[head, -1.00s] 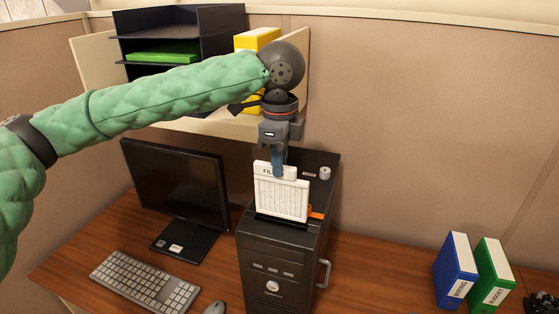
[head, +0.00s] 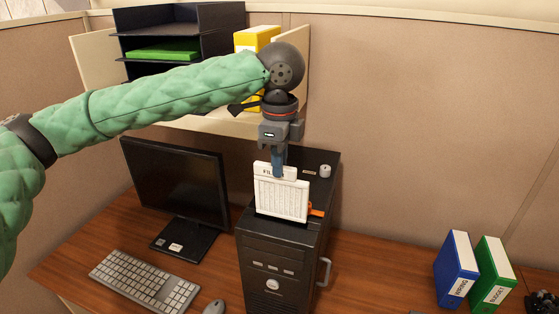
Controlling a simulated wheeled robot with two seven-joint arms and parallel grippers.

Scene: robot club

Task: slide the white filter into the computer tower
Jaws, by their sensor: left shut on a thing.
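The white filter (head: 281,197) stands upright at the top of the black computer tower (head: 275,260). Its lower edge is at the slot in the tower's top; I cannot tell how deep it sits. My left gripper (head: 279,168) points down and is shut on the filter's upper edge, partly covering its lettering. An orange part (head: 316,211) shows at the filter's right side on the tower. My right gripper is not in view.
A monitor (head: 175,185), keyboard (head: 145,282) and mouse (head: 215,307) are left of the tower. A shelf with black trays (head: 180,45) and a yellow binder is behind my arm. Blue (head: 456,270) and green binders (head: 491,274) stand at the right. Desk between is clear.

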